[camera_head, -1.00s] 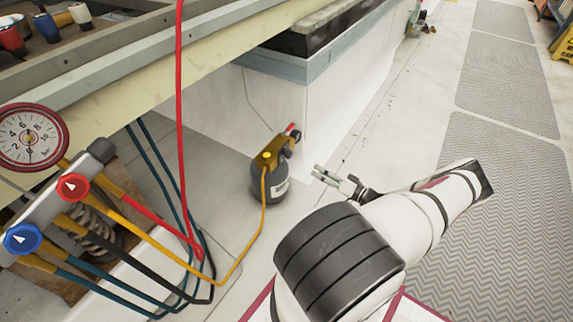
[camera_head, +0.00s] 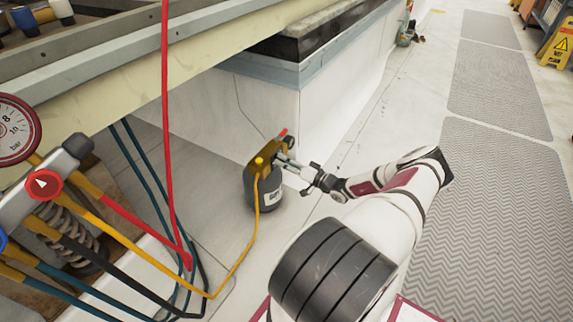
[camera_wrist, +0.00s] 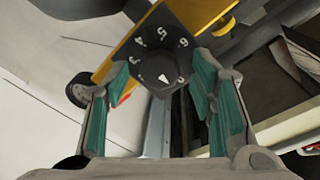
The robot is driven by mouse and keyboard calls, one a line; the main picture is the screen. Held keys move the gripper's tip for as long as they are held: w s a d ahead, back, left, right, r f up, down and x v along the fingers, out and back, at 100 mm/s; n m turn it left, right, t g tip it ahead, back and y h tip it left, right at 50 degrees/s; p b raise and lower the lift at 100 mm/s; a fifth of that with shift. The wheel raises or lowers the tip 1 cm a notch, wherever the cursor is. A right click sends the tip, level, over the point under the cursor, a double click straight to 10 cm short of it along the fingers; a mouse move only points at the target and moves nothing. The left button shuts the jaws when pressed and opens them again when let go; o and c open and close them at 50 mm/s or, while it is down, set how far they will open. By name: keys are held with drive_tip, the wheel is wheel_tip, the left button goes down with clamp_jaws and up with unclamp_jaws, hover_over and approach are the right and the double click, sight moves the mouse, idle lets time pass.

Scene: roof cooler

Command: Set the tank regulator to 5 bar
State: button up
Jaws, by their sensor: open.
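The dark grey tank (camera_head: 270,200) stands on the floor beside the white base, with a yellow regulator (camera_head: 263,160) on top. My gripper (camera_head: 285,160) is at the regulator's right side in the head view. In the wrist view, a black regulator knob (camera_wrist: 160,50) with white numbers and a white triangular pointer is ahead. The open fingers of my gripper (camera_wrist: 160,78), with teal pads, stand on either side of the knob's lower part. I cannot tell whether they touch it. The pointer is near the bottom of the dial; its exact setting is unclear.
A yellow hose (camera_head: 240,262) runs from the regulator to the manifold at left, with its gauge (camera_head: 14,128) and red valve knob (camera_head: 43,184). A red hose (camera_head: 164,90) hangs nearby. The counter overhangs above left.

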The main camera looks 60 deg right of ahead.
drive_tip(key=c, duration=1.1)
drive_tip(key=shift+c, duration=0.2)
